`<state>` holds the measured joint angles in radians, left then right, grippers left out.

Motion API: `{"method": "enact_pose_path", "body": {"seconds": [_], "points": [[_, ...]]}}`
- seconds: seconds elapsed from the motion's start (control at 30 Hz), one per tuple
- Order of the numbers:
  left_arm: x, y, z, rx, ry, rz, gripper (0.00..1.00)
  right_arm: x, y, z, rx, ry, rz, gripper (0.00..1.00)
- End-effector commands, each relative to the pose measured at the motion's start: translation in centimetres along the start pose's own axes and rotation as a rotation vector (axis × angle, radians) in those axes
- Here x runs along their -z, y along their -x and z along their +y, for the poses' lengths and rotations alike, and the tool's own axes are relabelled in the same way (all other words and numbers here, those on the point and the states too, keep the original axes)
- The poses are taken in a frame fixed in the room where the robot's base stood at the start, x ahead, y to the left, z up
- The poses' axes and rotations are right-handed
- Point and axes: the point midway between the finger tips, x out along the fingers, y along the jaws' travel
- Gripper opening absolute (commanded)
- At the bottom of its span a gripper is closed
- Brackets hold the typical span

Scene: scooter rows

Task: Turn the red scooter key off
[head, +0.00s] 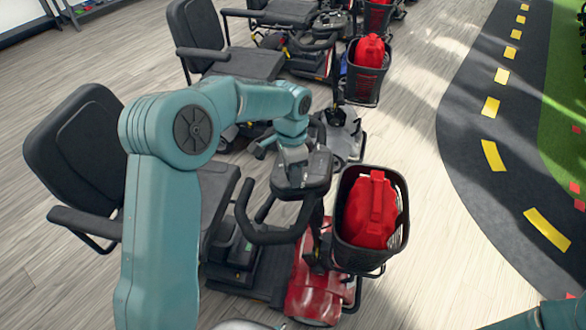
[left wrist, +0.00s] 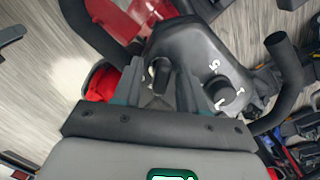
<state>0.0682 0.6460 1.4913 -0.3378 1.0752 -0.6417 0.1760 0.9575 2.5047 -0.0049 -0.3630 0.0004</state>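The red scooter (head: 318,287) stands in front of me, with a dark grey console (head: 303,178) and looped black handlebar (head: 270,233). My left gripper (head: 292,157) reaches down over the console. In the left wrist view, the dark key (left wrist: 160,74) stands on the console (left wrist: 195,45) between the fingertips of my left gripper (left wrist: 159,82). The fingers look apart, one on each side of the key, with a gap showing; contact is hard to tell. A round black dial (left wrist: 225,93) with white marks sits right of the fingers. My right gripper is out of view.
A black basket (head: 398,215) with a red can (head: 372,210) is on the scooter's front. The scooter's seat (head: 78,150) is at left. More scooters (head: 230,55) stand behind in a row. Pale floor (head: 450,230) is clear at right, beside a dark painted road (head: 500,130).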

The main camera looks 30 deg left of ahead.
Motion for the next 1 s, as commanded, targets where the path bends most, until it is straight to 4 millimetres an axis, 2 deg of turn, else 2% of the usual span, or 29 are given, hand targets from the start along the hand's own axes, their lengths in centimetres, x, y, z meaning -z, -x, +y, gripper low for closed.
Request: {"method": "enact_pose_path", "body": {"seconds": [0.27, 0.37, 0.47, 0.8, 1.0], "points": [[0.1, 0.2, -0.1, 0.004, -0.001, 0.005, 0.43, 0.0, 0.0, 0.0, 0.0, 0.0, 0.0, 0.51], [0.1, 0.9, -0.1, 0.006, 0.0, 0.006, 0.43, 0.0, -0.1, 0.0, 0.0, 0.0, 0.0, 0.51], [0.2, 2.5, -0.1, 0.008, 0.0, 0.009, 0.43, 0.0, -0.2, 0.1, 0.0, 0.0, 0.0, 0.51], [0.1, 11.5, -0.1, 0.006, 0.0, 0.008, 0.43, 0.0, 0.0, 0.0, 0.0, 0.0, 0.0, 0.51], [0.1, 15.2, -0.1, 0.004, 0.0, 0.005, 0.43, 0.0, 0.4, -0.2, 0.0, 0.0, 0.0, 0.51]]}}
